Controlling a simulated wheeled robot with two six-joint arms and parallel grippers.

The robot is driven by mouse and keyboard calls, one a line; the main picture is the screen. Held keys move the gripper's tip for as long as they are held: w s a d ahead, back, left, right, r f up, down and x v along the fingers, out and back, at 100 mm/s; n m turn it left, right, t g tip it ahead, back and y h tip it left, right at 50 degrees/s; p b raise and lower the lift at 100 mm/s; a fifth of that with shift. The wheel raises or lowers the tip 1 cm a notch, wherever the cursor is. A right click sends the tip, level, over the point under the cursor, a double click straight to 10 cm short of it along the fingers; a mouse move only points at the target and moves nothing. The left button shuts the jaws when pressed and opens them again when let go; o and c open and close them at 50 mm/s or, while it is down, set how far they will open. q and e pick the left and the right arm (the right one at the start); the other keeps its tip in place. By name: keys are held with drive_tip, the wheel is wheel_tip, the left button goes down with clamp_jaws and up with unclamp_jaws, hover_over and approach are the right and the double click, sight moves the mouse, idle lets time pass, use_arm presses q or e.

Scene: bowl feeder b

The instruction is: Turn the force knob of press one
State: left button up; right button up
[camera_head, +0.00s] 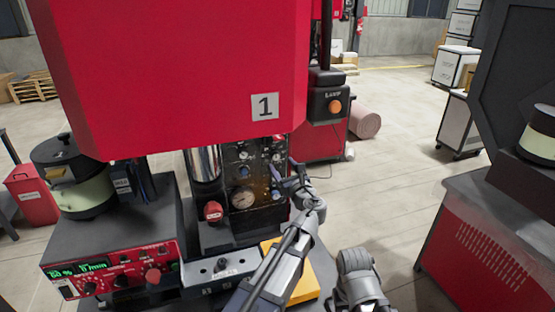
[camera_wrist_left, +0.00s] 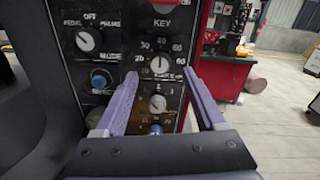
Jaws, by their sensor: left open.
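Press one, a red machine with a "1" plate (camera_head: 265,107), fills the top middle of the head view. Below it stands its dark control panel (camera_head: 232,163), with several knobs and a gauge (camera_head: 242,198). My left gripper (camera_head: 287,178) is open at the panel's right side. In the left wrist view its two purple fingers (camera_wrist_left: 162,80) point at the panel, with a white numbered dial knob (camera_wrist_left: 160,64) between and just beyond the tips. A smaller knob (camera_wrist_left: 157,103) shows lower between the fingers. I cannot read which is the force knob. Contact is not clear.
A selector knob (camera_wrist_left: 85,40) and a blue knob (camera_wrist_left: 101,79) sit left of the fingers. In the head view, a red control box (camera_head: 120,270) stands at lower left and a lamp box (camera_head: 327,104) to the right. Open floor (camera_head: 400,200) lies right of the press.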

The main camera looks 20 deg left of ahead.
sight(276, 157)
use_arm(q)
drive_tip(key=shift+x, duration=2.35)
clamp_jaws()
